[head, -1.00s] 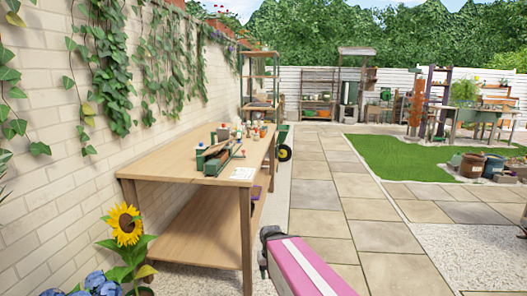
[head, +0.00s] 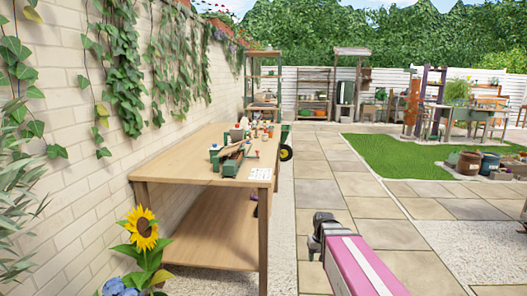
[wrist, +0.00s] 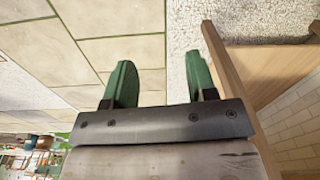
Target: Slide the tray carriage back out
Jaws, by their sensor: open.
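A green device with a tray-like top (head: 230,157) stands on the wooden workbench (head: 180,165), near its front right corner. It is small in the head view, so I cannot tell how its carriage sits. My gripper shows in the wrist view (wrist: 160,88) with its two green fingers apart and nothing between them. It points down over paving and gravel beside the bench leg. In the head view my arm reaches in at the lower right, clear of the bench, and its fingers are not clearly seen.
A white sheet (head: 238,172) lies on the bench in front of the device. Several small pots and bottles (head: 262,131) stand behind it. A sunflower (head: 142,229) grows at the bench's near left. The paved path (head: 335,190) right of the bench is clear.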

